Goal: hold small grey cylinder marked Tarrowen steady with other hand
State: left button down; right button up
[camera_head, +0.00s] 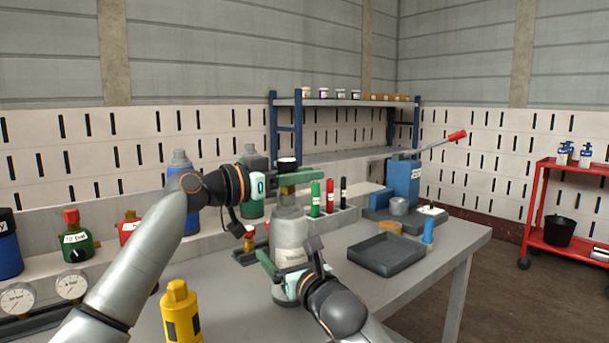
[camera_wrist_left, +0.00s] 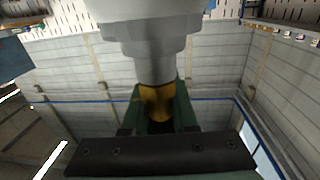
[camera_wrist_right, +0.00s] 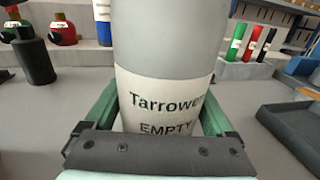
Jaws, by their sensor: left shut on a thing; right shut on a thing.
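The small grey cylinder (camera_head: 289,232) stands upright on the table. Its white label reads "Tarrowen" and "EMPTY" in the right wrist view (camera_wrist_right: 165,105), the first word's end cut by the curve. My right gripper (camera_head: 288,268) is shut around its lower body, with one green finger on each side. My left gripper (camera_head: 296,182) is shut at the top of the cylinder, on its brass valve (camera_wrist_left: 157,102). The cylinder's grey shoulder also shows in the left wrist view (camera_wrist_left: 155,50). The green fingers hide part of the valve in the head view.
A yellow cylinder (camera_head: 181,312) stands in front at the left. Red, green and black markers (camera_head: 330,196) stand in a holder behind. An empty dark tray (camera_head: 372,268) lies right of the cylinder. A blue lever press (camera_head: 402,182) stands at the back right. Gauges (camera_head: 72,285) are at far left.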

aim_at(286, 172)
dwell(0.4)
pick_arm(q)
jog(key=shift+w+a+n+t+y, duration=0.15)
jog(key=shift+n+t+y, duration=0.6)
jog(key=shift+t, duration=0.1)
jog(key=shift+w+a+n+t+y, duration=0.1)
jog(key=shift+n+t+y, duration=0.6)
jog(key=shift+t+y, duration=0.15)
jog(key=shift+w+a+n+t+y, duration=0.15)
jog(key=shift+n+t+y, duration=0.6)
jog(key=shift+t, duration=0.15)
jog(key=shift+w+a+n+t+y, duration=0.15)
jog(key=shift+n+t+y, duration=0.25)
jog(key=shift+y, duration=0.1)
jog(key=shift+w+a+n+t+y, duration=0.15)
jog(key=shift+n+t+y, duration=0.15)
jog(key=shift+n+y, duration=0.15)
jog(key=shift+y, duration=0.3)
